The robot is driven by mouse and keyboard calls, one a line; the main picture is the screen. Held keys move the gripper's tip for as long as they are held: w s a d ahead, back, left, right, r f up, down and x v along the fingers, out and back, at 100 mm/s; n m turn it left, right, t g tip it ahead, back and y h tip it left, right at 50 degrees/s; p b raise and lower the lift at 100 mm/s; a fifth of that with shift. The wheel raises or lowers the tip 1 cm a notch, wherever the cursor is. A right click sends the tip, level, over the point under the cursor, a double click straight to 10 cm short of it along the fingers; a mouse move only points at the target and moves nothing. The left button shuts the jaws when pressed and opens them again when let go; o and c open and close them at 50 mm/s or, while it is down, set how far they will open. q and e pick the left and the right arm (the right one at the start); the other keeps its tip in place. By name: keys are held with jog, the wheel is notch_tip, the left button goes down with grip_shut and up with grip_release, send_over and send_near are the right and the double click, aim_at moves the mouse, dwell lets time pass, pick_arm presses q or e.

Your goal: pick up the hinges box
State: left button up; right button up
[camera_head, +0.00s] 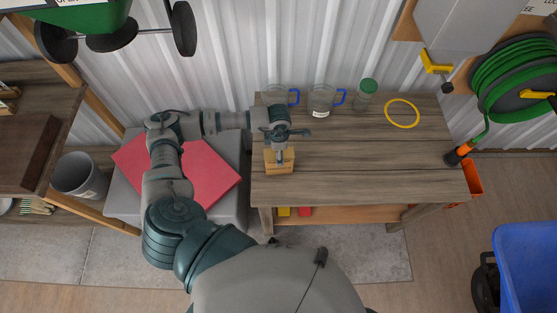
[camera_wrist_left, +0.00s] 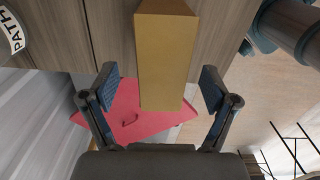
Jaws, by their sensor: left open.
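The hinges box (camera_head: 279,167), a small tan cardboard box, sits near the left front edge of the wooden workbench (camera_head: 350,170). In the left wrist view the box (camera_wrist_left: 165,50) lies between the two spread fingers of the left gripper (camera_wrist_left: 159,88). Gaps show between the box and both finger pads. Any label on the box cannot be made out. My right gripper is in neither view.
Two clear jugs with blue handles (camera_head: 322,100), a green-lidded jar (camera_head: 366,94) and a yellow ring (camera_head: 402,113) are along the back of the bench. A red sheet-like object (camera_head: 215,183) lies left of the bench. The bench's right half is mostly clear.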

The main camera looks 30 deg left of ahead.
pick_arm(q)
jog(key=shift+d+f, duration=0.1)
jog(key=shift+f, duration=1.9)
jog(key=c, duration=1)
jog(key=shift+c, duration=0.2)
jog(key=shift+r, duration=0.1)
